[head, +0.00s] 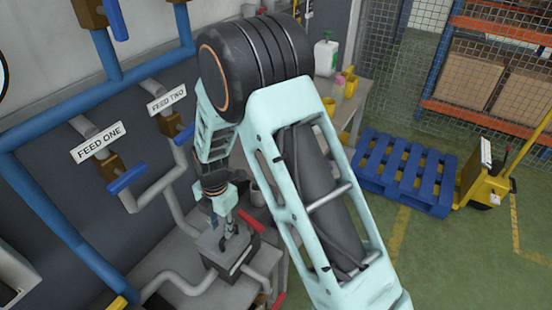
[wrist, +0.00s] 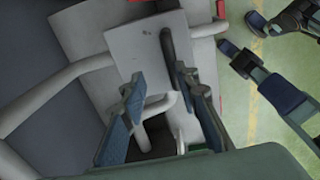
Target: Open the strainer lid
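The strainer is a box with a dark side and a light grey lid (head: 213,246), low on the pipework in the head view. The lid shows in the wrist view as a pale plate (wrist: 128,46) with a dark bar handle (wrist: 167,44). My gripper (head: 231,232) is just over the lid, pointing down. In the wrist view my gripper (wrist: 158,76) has its two fingers apart, with the handle's near end close to the right fingertip. Whether they touch is unclear. I cannot tell whether the lid is raised at all. The strainer's inside is not visible.
Grey pipes (head: 183,283) run beside the strainer. Red handles (head: 251,221) are close on its right. Blue-handled valves (head: 127,180) sit under the FEED ONE sign (head: 98,143) and the FEED TWO sign (head: 167,99). A blue pallet (head: 405,172) lies on the green floor at right.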

